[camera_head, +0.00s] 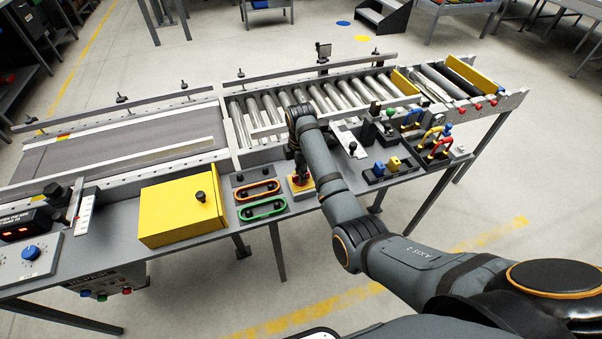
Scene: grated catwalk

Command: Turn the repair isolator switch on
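A small yellow and red switch (301,185) sits on the grey bench shelf, just right of the two oval-framed parts; it looks like the isolator switch. My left gripper is not in view.
A yellow box with a black knob (181,211) stands left of the switch, beside orange-framed (257,190) and green-framed (263,209) parts. Right of my arm are a tray with blue and yellow pieces (392,168) and coloured padlocks (436,140). A roller conveyor (270,112) runs behind.

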